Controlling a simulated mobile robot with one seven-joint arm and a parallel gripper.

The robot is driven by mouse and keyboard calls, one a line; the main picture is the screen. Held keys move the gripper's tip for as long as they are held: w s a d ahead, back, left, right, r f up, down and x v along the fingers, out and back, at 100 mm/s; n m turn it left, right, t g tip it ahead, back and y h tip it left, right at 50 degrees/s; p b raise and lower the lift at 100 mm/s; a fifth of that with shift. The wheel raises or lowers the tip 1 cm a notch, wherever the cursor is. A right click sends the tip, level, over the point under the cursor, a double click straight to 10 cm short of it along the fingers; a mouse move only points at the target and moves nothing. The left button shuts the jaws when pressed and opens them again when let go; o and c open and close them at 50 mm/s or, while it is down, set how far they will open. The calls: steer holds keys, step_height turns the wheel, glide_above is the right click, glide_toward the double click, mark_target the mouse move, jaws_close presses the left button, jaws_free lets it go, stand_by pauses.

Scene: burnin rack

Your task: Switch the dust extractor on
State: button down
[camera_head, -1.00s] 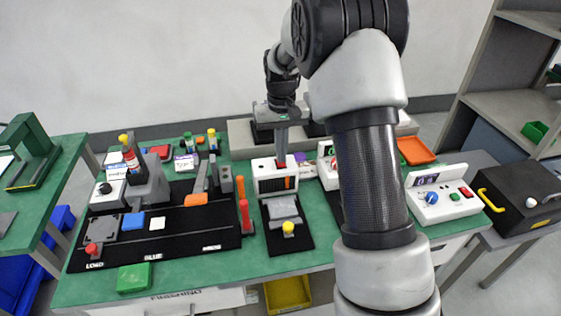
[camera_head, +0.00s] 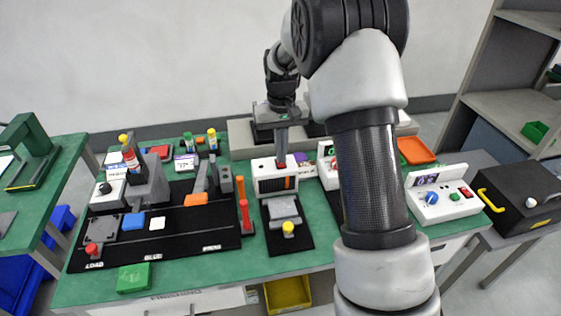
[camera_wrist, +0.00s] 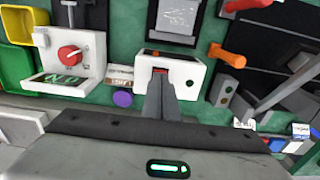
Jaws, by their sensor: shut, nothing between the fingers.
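A white box with a dark, orange-edged front panel (camera_head: 275,186) stands on the green bench, left of my arm; I take it to be the dust extractor. It also shows in the wrist view (camera_wrist: 187,77). A red switch (camera_head: 281,166) sits on its top, partly hidden by my fingers. My gripper (camera_head: 281,158) is shut and empty, pointing down with its tips at the red switch. In the wrist view the fingertips (camera_wrist: 160,76) cover most of the switch. I cannot tell whether they touch it or which way it is set.
A grey clamp with a yellow knob (camera_head: 289,228) stands in front of the box. A black fixture base (camera_head: 160,248) with red handles lies to the left. A white control box with a blue dial (camera_head: 449,206) stands at the right. My arm hides part of the bench.

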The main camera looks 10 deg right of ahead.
steer(key=shift+f+b, duration=0.45)
steer(key=shift+f, duration=0.35)
stand_by(0.4)
steer(key=shift+r, duration=0.15)
step_height(320, 180, up, 7)
steer(key=p, duration=0.5)
stand_by(0.5)
steer(key=s+r+t+p, duration=0.1)
steer(key=s+r+p, duration=0.3)
steer(key=r, duration=0.7)
steer(key=s+r+t+p, duration=0.2)
steer(key=s+r, duration=0.5)
steer(key=s, duration=0.6)
steer(key=s+r+t+p, duration=0.2)
steer(key=s+r, duration=0.4)
steer(key=s, duration=0.7)
steer(key=shift+r+t, duration=0.3)
steer(key=shift+r, duration=0.1)
